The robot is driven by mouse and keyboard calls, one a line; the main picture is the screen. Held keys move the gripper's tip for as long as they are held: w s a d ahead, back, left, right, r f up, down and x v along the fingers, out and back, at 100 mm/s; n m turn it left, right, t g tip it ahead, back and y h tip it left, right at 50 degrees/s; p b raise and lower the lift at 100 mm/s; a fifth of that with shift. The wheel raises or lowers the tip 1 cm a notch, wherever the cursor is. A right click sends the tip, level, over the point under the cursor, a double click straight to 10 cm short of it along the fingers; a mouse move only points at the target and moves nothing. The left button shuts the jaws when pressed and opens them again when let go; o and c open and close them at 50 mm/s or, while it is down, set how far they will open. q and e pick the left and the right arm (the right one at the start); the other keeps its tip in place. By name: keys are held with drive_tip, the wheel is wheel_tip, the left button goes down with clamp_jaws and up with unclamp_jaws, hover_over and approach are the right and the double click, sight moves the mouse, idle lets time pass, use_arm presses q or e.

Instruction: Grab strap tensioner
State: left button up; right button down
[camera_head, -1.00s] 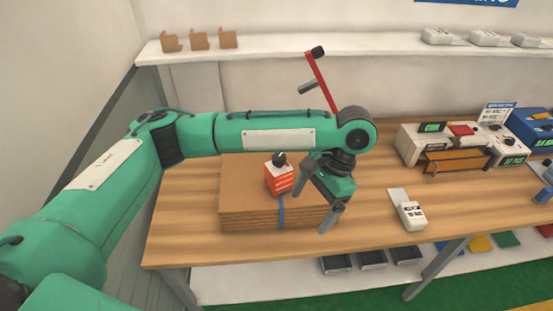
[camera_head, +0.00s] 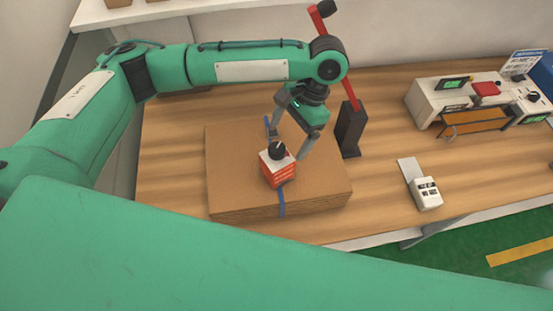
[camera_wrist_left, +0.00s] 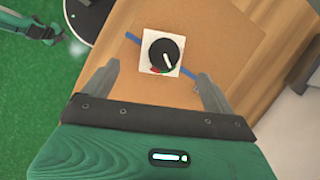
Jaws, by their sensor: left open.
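The strap tensioner, which I take to be the orange and white box with a black knob (camera_head: 279,170), stands on a flat cardboard stack (camera_head: 230,160). A blue strap (camera_head: 282,203) runs over the stack and under the box. My left gripper (camera_head: 288,146) is open and points down at the box, its fingers close to the knob, one on each side. In the left wrist view the white top of the tensioner (camera_wrist_left: 162,54) lies between the spread fingertips (camera_wrist_left: 157,72). Whether the fingers touch it cannot be told.
Just right of the stack a black stand (camera_head: 350,130) with a red lever (camera_head: 345,82) rises behind my gripper. A white handheld device (camera_head: 428,193) lies farther right. White equipment (camera_head: 432,105) stands at the right back. Wooden tabletop (camera_head: 375,190) is bare between them.

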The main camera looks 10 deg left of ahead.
sight(283, 146)
use_arm(q)
drive_tip(key=x, duration=0.4)
drive_tip(key=shift+a+r+p, duration=0.1)
drive_tip(key=shift+p, duration=0.3)
drive_tip(key=shift+f, duration=0.4)
drive_tip(key=p+x, duration=0.3)
drive_tip(key=x, duration=0.1)
drive_tip(key=shift+w+f, duration=0.15)
drive_tip(key=shift+a+f, duration=0.1)
drive_tip(key=shift+f, duration=0.25)
use_arm(e)
drive_tip(key=r, duration=0.3)
drive_tip(key=w+r, duration=0.1)
drive_tip(key=shift+w+a+r, duration=0.1)
drive_tip(key=shift+a+r, duration=0.1)
drive_tip(key=shift+a, duration=0.2)
use_arm(q)
drive_tip(key=shift+c, duration=0.4)
use_arm(e)
drive_tip(key=shift+d, duration=0.1)
